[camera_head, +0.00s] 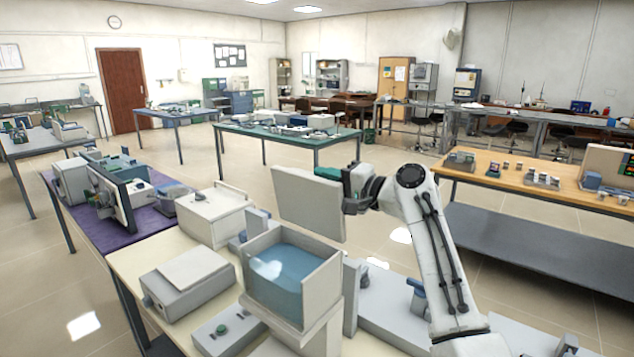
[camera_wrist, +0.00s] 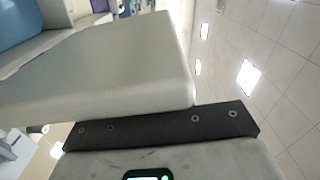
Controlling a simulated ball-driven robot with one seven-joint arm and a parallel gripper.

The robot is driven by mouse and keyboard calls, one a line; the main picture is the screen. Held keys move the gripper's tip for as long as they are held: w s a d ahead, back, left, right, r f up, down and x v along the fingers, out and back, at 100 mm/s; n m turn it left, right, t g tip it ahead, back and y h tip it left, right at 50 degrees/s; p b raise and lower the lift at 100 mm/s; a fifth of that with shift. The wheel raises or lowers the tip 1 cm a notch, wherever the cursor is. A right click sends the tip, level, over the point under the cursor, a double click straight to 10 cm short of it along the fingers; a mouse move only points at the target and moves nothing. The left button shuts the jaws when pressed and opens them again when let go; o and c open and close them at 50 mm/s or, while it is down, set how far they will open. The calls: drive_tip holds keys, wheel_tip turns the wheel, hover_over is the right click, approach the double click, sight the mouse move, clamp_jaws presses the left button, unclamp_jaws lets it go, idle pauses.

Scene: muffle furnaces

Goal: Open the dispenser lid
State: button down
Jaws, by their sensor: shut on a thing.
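The dispenser (camera_head: 250,295) is a pale box with an open top on the cream table, and its blue inside shows. Its lid (camera_head: 308,205) is a flat off-white panel standing up, tilted, above the right rear side of the box. My gripper (camera_head: 347,198) is at the lid's right edge and shut on it. In the wrist view the lid (camera_wrist: 110,75) fills the upper left, directly ahead of the dark bar of my gripper (camera_wrist: 160,127). The fingertips are hidden behind the lid there. Part of the blue inside (camera_wrist: 14,22) shows at the upper left.
Pale boxed devices (camera_head: 185,280) stand left of the dispenser on the same table (camera_head: 125,262). A purple-topped table (camera_head: 120,232) with instruments adjoins behind left. A wooden bench (camera_head: 490,185) with small items is at right. Floor is free behind the lid.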

drive_tip(key=shift+w+d+f+m, duration=0.3)
drive_tip(key=shift+w+d+m, duration=0.25)
drive_tip(key=shift+w+m, duration=0.2)
drive_tip(key=shift+w+d+f+m, duration=0.25)
drive_tip(key=shift+w+d+m, duration=0.35)
drive_tip(key=shift+m, duration=0.25)
drive_tip(key=c, duration=1.1)
unclamp_jaws()
drive_tip(key=b+v, duration=0.2)
drive_tip(key=v, duration=0.8)
drive_tip(key=shift+s+d, duration=0.2)
drive_tip(key=shift+d, duration=0.1)
